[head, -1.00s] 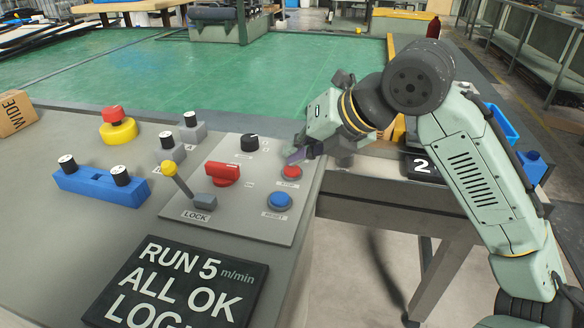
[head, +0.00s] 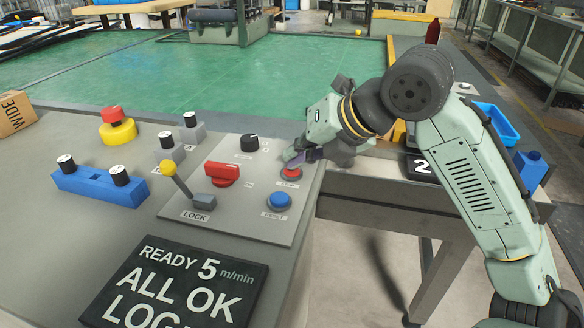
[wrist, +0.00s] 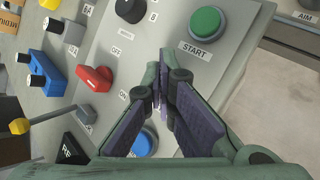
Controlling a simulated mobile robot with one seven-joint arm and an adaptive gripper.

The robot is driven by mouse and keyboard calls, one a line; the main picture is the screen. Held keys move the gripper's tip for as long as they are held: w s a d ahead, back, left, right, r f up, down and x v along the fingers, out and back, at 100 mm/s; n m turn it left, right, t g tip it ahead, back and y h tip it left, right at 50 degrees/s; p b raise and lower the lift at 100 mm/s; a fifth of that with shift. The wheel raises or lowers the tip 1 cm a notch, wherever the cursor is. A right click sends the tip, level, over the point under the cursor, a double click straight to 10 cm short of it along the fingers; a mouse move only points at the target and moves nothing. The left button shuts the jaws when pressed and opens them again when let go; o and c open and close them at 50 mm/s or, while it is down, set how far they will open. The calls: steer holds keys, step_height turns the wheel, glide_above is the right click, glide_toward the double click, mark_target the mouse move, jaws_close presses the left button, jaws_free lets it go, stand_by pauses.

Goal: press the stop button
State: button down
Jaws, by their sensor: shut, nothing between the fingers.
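The red stop button (head: 291,174) sits on the grey control panel (head: 238,216), above the blue reset button (head: 279,201). My gripper (head: 292,161) is shut and empty. Its fingertips cover the stop button's upper edge in the head view; they look in contact with it, but the exact contact is hard to see. In the wrist view my gripper (wrist: 163,68) hides the stop button. The display (head: 180,288) reads READY 5 m/min, ALL OK.
A green START button (wrist: 205,21) shows beyond the fingers in the wrist view. A red switch (head: 222,173), a black knob (head: 249,143) and a yellow-tipped lever (head: 168,168) stand on the panel left of my gripper. A red-and-yellow emergency button (head: 117,126) is farther left.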

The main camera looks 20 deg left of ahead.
steer(key=shift+r, duration=0.15)
steer(key=shift+r+p, duration=0.7)
steer(key=shift+p, duration=0.05)
steer(key=shift+r, duration=0.1)
step_height(320, 180, up, 5)
steer(key=p, duration=0.4)
steer(key=shift+d, duration=0.1)
stand_by(0.7)
